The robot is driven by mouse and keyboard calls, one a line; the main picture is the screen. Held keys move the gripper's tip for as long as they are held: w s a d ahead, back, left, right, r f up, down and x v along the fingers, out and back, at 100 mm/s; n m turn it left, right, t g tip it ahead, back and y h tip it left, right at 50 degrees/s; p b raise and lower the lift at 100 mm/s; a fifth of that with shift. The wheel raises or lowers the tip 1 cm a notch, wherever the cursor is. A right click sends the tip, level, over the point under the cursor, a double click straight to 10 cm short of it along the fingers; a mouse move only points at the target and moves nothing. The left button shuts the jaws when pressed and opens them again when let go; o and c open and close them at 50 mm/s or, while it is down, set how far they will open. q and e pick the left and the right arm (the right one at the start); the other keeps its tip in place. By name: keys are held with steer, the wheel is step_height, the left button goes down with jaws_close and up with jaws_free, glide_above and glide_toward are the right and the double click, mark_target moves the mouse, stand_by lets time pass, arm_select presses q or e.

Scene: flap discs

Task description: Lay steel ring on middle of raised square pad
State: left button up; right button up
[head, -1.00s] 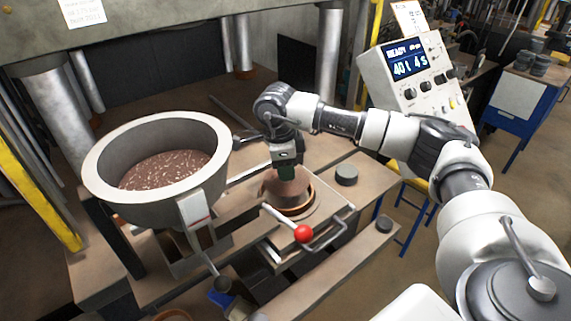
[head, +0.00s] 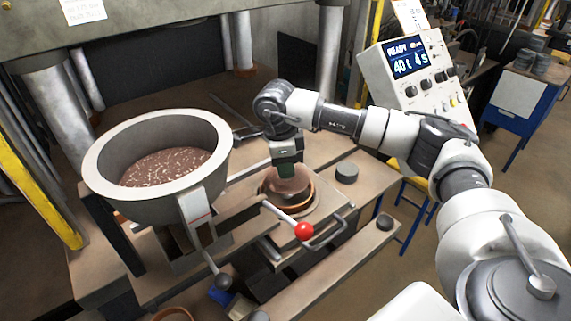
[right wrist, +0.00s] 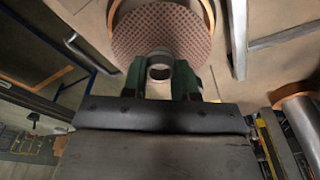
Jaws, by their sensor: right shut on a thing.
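My right gripper (head: 287,172) points down over the square plate (head: 338,208), which looks like the raised pad. In the right wrist view its green fingers (right wrist: 160,80) are shut on a small pale steel ring (right wrist: 159,58). A round, reddish mesh disc (right wrist: 150,28) shows beyond the ring; I cannot tell if they touch. In the head view the disc (head: 290,186) shows just below the fingers, inside or above a copper-coloured round rim (head: 303,207). The fingers hide the steel ring in the head view. My left gripper is not in view.
A large grey bowl (head: 105,193) of brown mix stands left of the gripper. A control box (head: 412,75) stands behind my right arm.

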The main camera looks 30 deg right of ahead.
steer(key=shift+f+b, duration=0.6)
steer(key=shift+f, duration=0.1)
stand_by(0.6)
steer(key=o, duration=1)
steer(key=shift+r, duration=0.3)
steer(key=r+b, duration=0.1)
steer(key=r, duration=0.2)
steer(key=r+b, duration=0.1)
steer(key=r, duration=0.2)
steer(key=a+r, duration=0.1)
steer(key=r, duration=0.2)
steer(key=shift+w+b, duration=0.3)
steer(key=shift+b, duration=0.1)
steer(key=shift+r, duration=0.55)
